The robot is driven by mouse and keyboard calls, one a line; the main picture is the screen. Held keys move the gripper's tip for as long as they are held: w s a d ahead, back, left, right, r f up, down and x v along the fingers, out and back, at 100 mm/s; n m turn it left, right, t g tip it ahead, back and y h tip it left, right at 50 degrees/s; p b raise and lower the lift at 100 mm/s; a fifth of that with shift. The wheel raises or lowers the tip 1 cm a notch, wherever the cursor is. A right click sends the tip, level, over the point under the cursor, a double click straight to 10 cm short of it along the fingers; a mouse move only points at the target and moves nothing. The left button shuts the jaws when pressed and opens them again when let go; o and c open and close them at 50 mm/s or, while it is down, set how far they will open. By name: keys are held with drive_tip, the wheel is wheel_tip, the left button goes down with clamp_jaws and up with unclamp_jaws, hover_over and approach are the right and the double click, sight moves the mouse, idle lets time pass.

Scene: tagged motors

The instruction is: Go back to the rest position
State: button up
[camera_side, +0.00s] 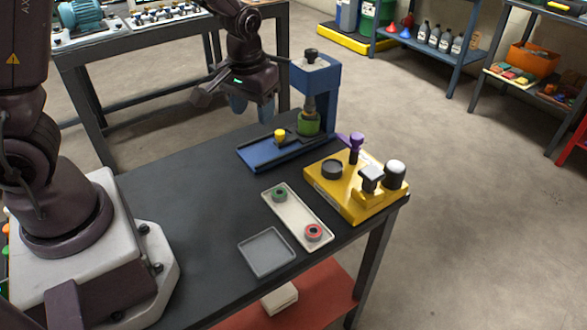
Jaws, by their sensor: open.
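My gripper (252,108) is at the upper middle of the side view, pointing down above the far part of the dark table (190,200). Its fingers are apart with nothing between them. It is left of a blue press (325,84), which has a green part (308,122) under its ram and a yellow knob (280,134) on its base. Whether the gripper touches the press cannot be told from this angle.
A yellow fixture (340,200) with a purple-topped pin and posts stands at the right. A pale tray (293,216) holds a green-centred ring (280,194) and a red-centred ring (313,232). An empty grey tray (267,252) lies in front. The table's middle is clear.

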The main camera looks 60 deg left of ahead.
drive_tip(key=s+d+r+m+t, duration=0.2)
drive_tip(key=s+d+r, duration=0.1)
drive_tip(key=s+r, duration=0.4)
drive_tip(key=s+d+r+m+t+h, duration=0.1)
drive_tip(key=s+d+r+m+t, duration=0.1)
drive_tip(key=s+r, duration=0.6)
drive_tip(key=shift+d+r+m+t, duration=0.3)
drive_tip(key=shift+d+r+m, duration=0.2)
drive_tip(key=shift+r, duration=0.1)
